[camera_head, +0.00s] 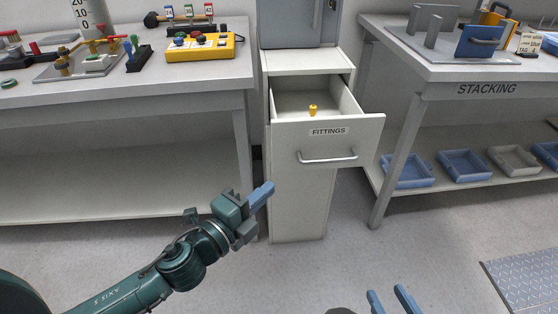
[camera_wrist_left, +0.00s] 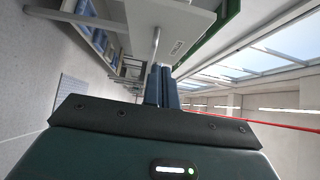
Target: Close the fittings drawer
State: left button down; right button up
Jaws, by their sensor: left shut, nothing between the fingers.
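The fittings drawer (camera_head: 345,141) is pulled open from the white cabinet (camera_head: 300,205). Its front has a FITTINGS label and a bar handle (camera_head: 328,158). A small yellow fitting (camera_head: 313,110) is inside. My left gripper (camera_head: 263,192) is shut and empty, below and left of the drawer front, apart from it in the head view. In the left wrist view, its blue fingers (camera_wrist_left: 161,86) are together, with the drawer front (camera_wrist_left: 182,32) and handle (camera_wrist_left: 155,45) beyond them. My right gripper (camera_head: 390,301) shows only its two spread blue fingers at the bottom edge.
A left bench (camera_head: 120,90) holds a yellow button box (camera_head: 201,47) and other fixtures. The STACKING bench (camera_head: 487,88) stands to the right, with blue bins (camera_head: 463,163) on its lower shelf. A grey box (camera_head: 298,25) sits on the cabinet. Floor in front is clear.

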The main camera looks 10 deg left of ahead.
pick_arm(q)
send_near(296, 150)
jog(key=w+d, duration=0.2)
jog(key=d, duration=0.2)
jog(key=shift+w+a, duration=0.3)
jog(key=shift+w, duration=0.2)
jog(key=shift+w+a, duration=0.25)
jog(key=shift+w, duration=0.3)
jog(key=shift+w+a, duration=0.15)
jog(key=shift+w, duration=0.4)
pick_arm(e)
jog(key=shift+f, duration=0.2)
jog(key=shift+w, duration=0.1)
